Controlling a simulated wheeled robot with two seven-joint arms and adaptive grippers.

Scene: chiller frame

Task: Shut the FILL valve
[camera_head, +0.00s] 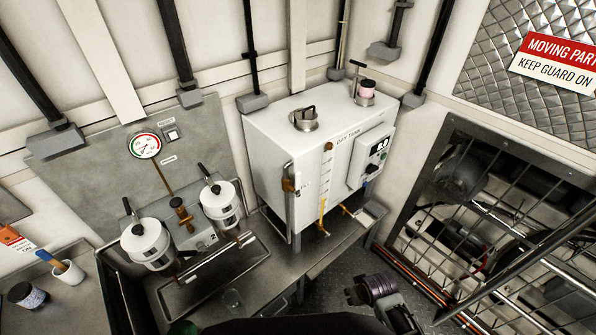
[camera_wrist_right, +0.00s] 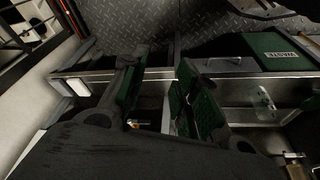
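The white day tank (camera_head: 290,150) stands on the bench in the head view. On its front are a sight tube with a yellow lever (camera_head: 322,212) at its foot, a small blue-handled fitting (camera_head: 365,184), and a brass fitting (camera_head: 288,185) on the left side. No FILL label is legible, so I cannot tell which one is the FILL valve. My right gripper (camera_head: 378,292) is low in front of the bench, below and apart from the tank. In the right wrist view its green-padded fingers (camera_wrist_right: 165,95) are apart with nothing held.
A panel with a gauge (camera_head: 145,146), two white canisters (camera_head: 146,243) and a drip tray (camera_head: 215,272) are left of the tank. A barred guard (camera_head: 480,225) covers machinery at right. The wrist view shows the bench frame and a green WASTE bin (camera_wrist_right: 278,52).

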